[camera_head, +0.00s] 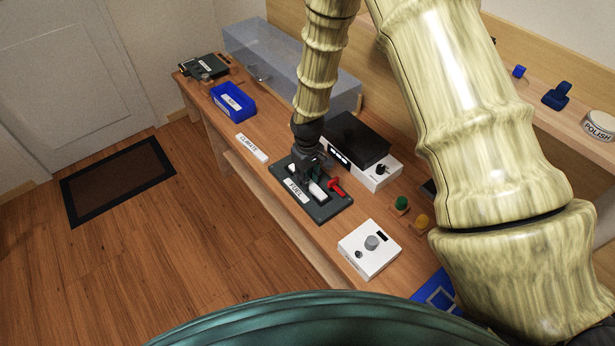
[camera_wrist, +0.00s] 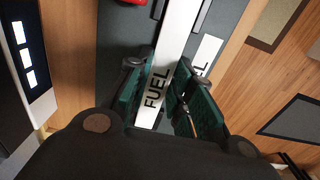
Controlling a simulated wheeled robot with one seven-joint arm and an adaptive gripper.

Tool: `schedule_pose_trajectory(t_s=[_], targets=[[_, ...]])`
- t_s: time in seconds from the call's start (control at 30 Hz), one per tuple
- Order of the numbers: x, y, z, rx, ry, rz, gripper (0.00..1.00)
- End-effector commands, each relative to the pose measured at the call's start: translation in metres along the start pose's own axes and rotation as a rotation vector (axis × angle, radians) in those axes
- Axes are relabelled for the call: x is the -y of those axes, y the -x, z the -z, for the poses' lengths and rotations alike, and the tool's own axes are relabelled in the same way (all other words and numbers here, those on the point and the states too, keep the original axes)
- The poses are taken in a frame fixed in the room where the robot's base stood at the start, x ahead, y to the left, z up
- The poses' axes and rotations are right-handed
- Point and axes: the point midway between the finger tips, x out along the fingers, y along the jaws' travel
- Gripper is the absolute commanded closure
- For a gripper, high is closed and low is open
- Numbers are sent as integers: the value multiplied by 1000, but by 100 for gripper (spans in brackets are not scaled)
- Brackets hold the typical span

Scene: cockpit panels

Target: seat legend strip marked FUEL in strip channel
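The white legend strip marked FUEL (camera_wrist: 157,88) runs lengthwise between the green-padded fingers of my gripper (camera_wrist: 163,88) in the wrist view. The pads close on its two long edges near the lettered end. In the head view the strip (camera_head: 318,191) shows as a white bar at my gripper (camera_head: 312,168), over the dark panel (camera_head: 325,211). The far part of the strip lies between two dark rails (camera_wrist: 200,16) of the channel. I cannot tell whether it rests on the channel floor. A FUEL label (camera_head: 297,190) is on the panel beside it.
A red lever (camera_head: 337,187) stands right of the channel. A CLIMATE strip (camera_head: 252,147) lies on the bench at left. A black-topped box (camera_head: 357,139) is behind, a white knob box (camera_head: 369,249) in front. A blue bin (camera_head: 233,100) and clear case (camera_head: 270,62) stand farther back.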

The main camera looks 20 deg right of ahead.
Motion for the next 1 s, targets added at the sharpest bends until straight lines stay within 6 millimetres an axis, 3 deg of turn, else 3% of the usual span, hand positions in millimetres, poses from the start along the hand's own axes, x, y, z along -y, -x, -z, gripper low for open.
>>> schedule_pose_trajectory(t_s=[0.03,0.13,0.57,1.0], targets=[[0,0,0,0,0,0,68],[0,0,0,0,0,0,52],[0,7,1,-2,0,-1,52],[-1,68,1,-4,-1,-1,52]])
